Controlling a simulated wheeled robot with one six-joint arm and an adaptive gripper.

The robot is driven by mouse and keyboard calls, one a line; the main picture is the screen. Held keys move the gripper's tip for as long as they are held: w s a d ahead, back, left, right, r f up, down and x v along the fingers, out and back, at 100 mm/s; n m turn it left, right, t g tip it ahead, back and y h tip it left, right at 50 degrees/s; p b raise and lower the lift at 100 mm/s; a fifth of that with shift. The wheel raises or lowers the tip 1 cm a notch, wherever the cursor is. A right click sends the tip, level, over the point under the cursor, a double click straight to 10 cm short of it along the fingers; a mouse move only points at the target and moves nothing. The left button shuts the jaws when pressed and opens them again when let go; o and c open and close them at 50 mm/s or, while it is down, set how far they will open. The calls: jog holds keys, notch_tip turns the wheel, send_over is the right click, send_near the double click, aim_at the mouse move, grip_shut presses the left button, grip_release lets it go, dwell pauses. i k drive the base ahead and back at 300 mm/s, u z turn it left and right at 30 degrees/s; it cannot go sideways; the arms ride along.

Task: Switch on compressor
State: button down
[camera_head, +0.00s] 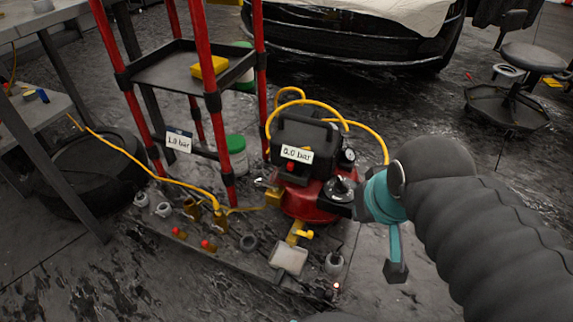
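The compressor (307,203) stands on a low board, with a red tank and a black top unit. A small red part (291,167) shows on its black front. A white label (297,154) on it ends in "bar"; its first digit is hard to read. A round gauge (348,155) and a black knob-like part (341,187) are on its right side. My gripper (396,270), dark with teal parts, is just right of the compressor and points down. It seems apart from the compressor. Its finger opening is not clear, and I see nothing held in it.
A red-legged shelf (180,68) stands behind left, with a label reading about "1.0 bar" (178,142). Yellow hoses (160,178) run to the compressor. Several fittings lie on the board (190,248). A tyre (92,172), car (350,35) and stool (530,57) stand around.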

aim_at(290, 166)
jog(key=k, duration=1.2)
jog(key=u, duration=1.05)
jog(key=i, duration=1.5)
jog(key=z, duration=0.8)
